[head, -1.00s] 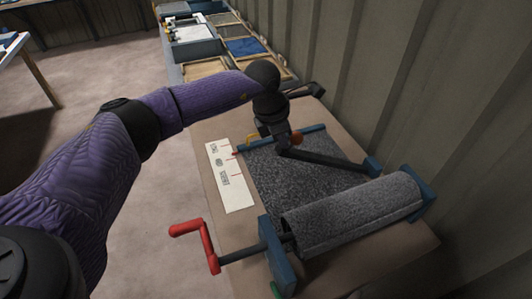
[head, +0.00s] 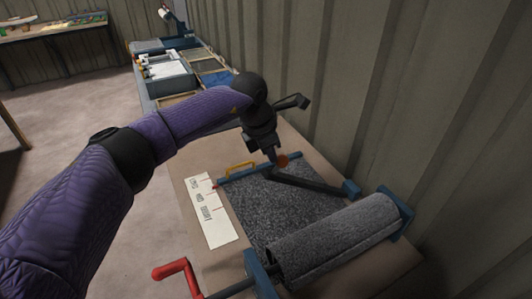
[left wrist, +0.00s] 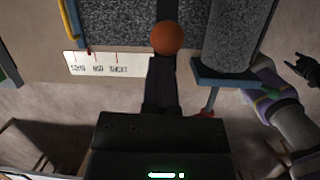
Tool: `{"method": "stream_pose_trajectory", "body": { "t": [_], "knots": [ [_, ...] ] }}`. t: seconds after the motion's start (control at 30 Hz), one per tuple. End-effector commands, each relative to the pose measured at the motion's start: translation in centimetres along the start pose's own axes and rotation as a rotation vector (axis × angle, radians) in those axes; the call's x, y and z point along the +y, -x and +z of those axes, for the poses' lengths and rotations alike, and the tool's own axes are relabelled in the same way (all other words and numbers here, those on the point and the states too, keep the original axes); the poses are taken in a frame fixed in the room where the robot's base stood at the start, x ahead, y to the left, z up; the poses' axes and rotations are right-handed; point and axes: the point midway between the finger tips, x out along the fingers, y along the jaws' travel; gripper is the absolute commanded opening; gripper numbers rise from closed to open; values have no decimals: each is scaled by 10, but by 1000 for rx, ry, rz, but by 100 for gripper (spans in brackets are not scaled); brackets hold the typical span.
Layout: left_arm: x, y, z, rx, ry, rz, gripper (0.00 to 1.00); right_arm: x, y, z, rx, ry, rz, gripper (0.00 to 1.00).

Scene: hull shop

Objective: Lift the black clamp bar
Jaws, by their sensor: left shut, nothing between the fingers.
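The black clamp bar (head: 312,183) slants across the dark speckled cloth (head: 285,208), from a blue block at the right edge to its end near the far blue rail. A round orange knob (head: 283,160) stands at that end. The left wrist view also shows the knob (left wrist: 167,38), with the bar (left wrist: 166,10) partly hidden behind it. My left gripper (head: 271,158) is beside the knob, its fingers pointing down, shut and empty. I cannot tell whether it touches the knob. My right gripper (left wrist: 303,68) shows small at the right of the left wrist view, away from the bar; its jaws are unclear.
A cloth roll (head: 335,238) with a red crank (head: 178,272) lies at the near side. A yellow handle (head: 240,167) is by the far rail. A marked white card (head: 212,212) lies left of the cloth. A corrugated wall (head: 400,110) rises close at the right.

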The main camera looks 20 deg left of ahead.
Motion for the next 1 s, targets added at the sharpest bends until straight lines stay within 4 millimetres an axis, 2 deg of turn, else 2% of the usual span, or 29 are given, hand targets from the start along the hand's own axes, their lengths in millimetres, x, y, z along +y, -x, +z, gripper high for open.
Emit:
{"method": "stream_pose_trajectory", "body": {
  "t": [0.03,0.17,0.4,0.5,0.6,1.0],
  "knots": [
    [-2,7,7,-18,-8,-2,0,0,5,-1,1,0,1,59],
    [0,26,9,-15,-6,0,0,2,22,-3,5,0,3,59],
    [7,80,17,-10,1,3,0,6,66,-8,13,-2,7,59],
    [9,96,19,-10,3,3,0,4,79,-10,15,-7,4,59],
    [10,101,19,-8,4,2,0,3,82,-11,18,-10,1,59],
    [10,98,17,-5,4,2,0,-6,79,-13,21,-14,-12,59]
  ]
}}
